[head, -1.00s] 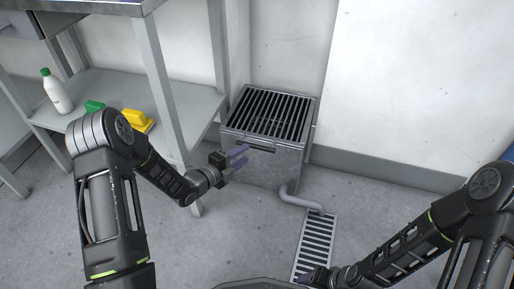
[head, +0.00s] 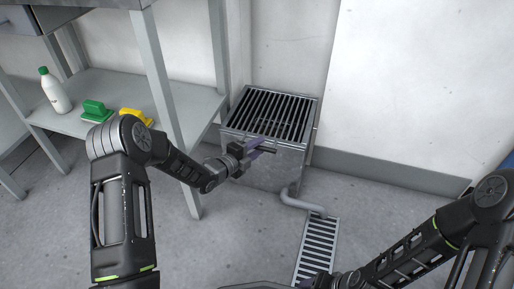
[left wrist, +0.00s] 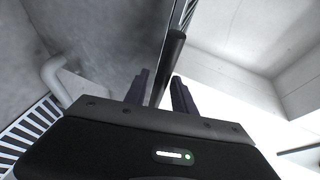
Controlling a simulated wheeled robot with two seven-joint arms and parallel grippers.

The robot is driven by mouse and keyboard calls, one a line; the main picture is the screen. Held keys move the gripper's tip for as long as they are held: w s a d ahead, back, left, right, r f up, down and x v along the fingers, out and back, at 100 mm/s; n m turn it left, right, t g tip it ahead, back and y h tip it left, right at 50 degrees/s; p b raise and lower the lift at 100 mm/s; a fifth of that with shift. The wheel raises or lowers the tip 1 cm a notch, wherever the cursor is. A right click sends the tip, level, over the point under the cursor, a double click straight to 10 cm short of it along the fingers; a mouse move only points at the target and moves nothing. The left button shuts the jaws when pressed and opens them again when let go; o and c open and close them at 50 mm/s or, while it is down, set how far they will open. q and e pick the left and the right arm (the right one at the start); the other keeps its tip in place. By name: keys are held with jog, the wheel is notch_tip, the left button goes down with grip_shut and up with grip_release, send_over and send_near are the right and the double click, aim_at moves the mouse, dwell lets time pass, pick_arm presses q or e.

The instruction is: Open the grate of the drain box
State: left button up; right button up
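The drain box (head: 285,172) is a grey metal box standing on the floor against the wall. Its dark slatted grate (head: 270,110) lies flat and closed on top. A dark bar handle (left wrist: 168,65) runs along the front of the grate. My left gripper (head: 262,146) is at this handle, at the upper front of the box. In the left wrist view the two purple fingers (left wrist: 160,92) are apart, with the handle between them and gaps seen on both sides. My right gripper (head: 312,280) is low at the bottom edge, over the floor drain, and its fingers are unclear.
A grey metal table (head: 178,118) with a lower shelf stands left of the box, its leg near my left forearm. A white bottle (head: 55,92), a green brush (head: 96,110) and a yellow one (head: 134,117) are on the shelf. A pipe (head: 302,203) leads to the floor drain (head: 318,245).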

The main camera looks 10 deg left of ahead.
pick_arm(q)
grip_shut()
dwell(1.1)
